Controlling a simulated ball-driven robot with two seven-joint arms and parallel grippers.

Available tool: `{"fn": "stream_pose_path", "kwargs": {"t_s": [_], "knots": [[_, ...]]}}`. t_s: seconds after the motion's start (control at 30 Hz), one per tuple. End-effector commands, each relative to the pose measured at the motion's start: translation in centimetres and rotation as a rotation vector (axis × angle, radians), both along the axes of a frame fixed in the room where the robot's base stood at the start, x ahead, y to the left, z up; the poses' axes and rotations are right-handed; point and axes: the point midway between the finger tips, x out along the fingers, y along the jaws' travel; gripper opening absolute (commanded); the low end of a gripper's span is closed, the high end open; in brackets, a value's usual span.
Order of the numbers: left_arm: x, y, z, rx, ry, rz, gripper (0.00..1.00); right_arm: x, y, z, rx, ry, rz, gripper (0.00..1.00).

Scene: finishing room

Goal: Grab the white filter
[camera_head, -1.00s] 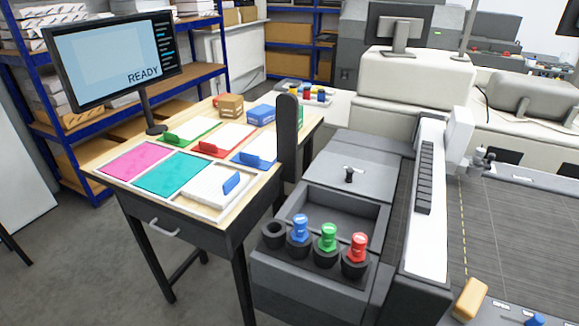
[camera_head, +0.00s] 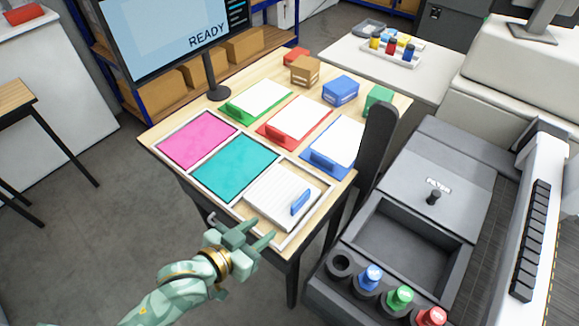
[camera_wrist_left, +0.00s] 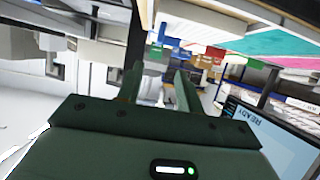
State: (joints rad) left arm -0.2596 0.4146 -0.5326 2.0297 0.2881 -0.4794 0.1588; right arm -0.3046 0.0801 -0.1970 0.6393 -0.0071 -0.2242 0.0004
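The white filter (camera_head: 270,191) is a flat, ribbed white panel with a blue handle (camera_head: 300,202). It lies in the front compartment of a white-framed tray (camera_head: 283,243) on the wooden table, beside a teal panel (camera_head: 236,167). My left gripper (camera_head: 262,231) comes in from the bottom left, near the table's front edge and short of the filter. My right gripper is not in view.
A pink panel (camera_head: 197,139) and green, red (camera_head: 293,121) and blue-edged clipboards share the table. A monitor (camera_head: 165,35) and small boxes stand behind. A black post (camera_head: 377,147) and a grey machine (camera_head: 444,149) with coloured knobs stand at the right.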

Motion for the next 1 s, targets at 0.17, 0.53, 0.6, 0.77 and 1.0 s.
{"fn": "stream_pose_path", "kwargs": {"t_s": [0.17, 0.53, 0.6, 0.77, 1.0], "knots": [[1.8, -1.6, -0.3, -0.010, -0.007, -0.007, 0.36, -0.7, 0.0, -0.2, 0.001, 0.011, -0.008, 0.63], [7.9, -5.8, -3.6, -0.009, -0.005, -0.006, 0.36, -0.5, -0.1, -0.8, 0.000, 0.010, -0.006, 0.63], [8.2, -6.1, -3.8, -0.008, -0.004, -0.006, 0.36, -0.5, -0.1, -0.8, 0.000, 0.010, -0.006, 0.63], [9.6, -6.8, -4.5, -0.008, -0.004, -0.006, 0.36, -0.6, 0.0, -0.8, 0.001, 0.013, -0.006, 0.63], [12.3, -8.3, -6.0, -0.008, -0.004, -0.006, 0.36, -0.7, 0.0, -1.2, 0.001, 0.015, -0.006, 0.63]]}}
